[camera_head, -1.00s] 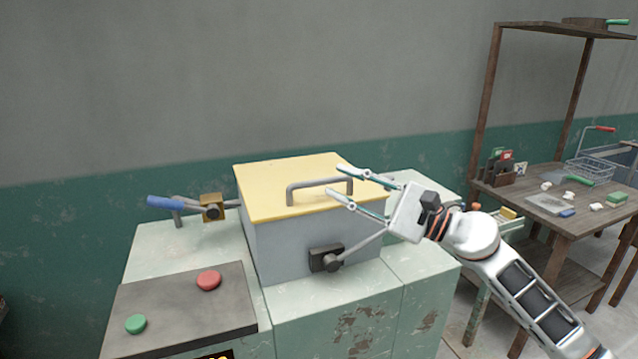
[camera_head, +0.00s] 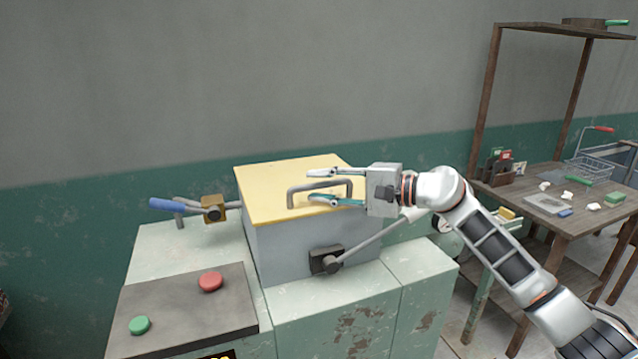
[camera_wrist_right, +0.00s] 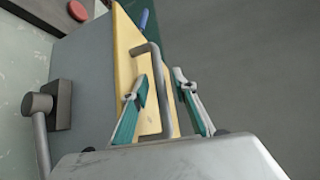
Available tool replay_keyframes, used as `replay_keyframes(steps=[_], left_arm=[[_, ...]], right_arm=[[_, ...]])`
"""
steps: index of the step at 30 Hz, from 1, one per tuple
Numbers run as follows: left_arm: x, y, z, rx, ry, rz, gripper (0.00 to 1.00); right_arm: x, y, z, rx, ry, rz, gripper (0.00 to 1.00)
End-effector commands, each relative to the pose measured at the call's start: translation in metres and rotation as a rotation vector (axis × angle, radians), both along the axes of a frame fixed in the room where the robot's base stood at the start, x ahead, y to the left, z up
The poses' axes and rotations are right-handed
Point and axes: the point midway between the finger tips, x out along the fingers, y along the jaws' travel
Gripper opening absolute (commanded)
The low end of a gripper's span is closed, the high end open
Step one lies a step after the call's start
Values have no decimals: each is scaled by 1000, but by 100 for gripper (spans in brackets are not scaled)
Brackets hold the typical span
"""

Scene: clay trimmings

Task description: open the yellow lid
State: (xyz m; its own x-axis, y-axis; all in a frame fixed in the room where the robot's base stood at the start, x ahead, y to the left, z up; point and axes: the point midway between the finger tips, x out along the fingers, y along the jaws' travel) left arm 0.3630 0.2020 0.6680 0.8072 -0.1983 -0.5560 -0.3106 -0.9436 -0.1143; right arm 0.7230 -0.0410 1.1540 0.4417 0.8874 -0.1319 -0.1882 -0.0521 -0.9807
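The yellow lid (camera_head: 262,188) lies shut on a grey box (camera_head: 285,250) that stands on the pale green machine. A grey bar handle (camera_head: 290,197) rises from the lid. My right gripper (camera_head: 317,186) is at the handle, coming from the right, with its fingers open. In the right wrist view, the handle (camera_wrist_right: 158,75) runs between the two spread fingers (camera_wrist_right: 168,95), and a gap shows on the side of the right-hand finger. I cannot tell whether the other finger touches the handle. My left gripper is not in view.
A lever with a dark pivot (camera_head: 326,259) is on the box front. A blue-handled lever (camera_head: 173,205) is at left. Red (camera_head: 210,281) and green (camera_head: 139,325) buttons sit on a dark panel. A wooden table (camera_head: 560,225) with a wire basket stands at right.

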Motion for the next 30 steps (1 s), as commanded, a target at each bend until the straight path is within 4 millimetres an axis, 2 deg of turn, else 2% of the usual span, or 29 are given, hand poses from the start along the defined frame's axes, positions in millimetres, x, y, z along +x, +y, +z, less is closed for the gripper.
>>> replay_keyframes(steps=[10, 11, 12, 14, 23, 30], left_arm=[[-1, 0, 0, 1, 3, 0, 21], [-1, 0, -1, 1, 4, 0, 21], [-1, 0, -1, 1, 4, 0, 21], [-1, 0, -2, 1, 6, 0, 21], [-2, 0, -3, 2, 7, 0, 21], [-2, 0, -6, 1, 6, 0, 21]], right_arm=[[3, 6, -1, 0, 0, -1, 28], [3, 6, -1, 0, 0, -1, 25], [3, 6, -1, 0, 0, -1, 14], [3, 6, -1, 0, 0, -1, 0], [3, 5, 1, -1, 4, -1, 0], [6, 6, 18, -19, 50, -2, 0]])
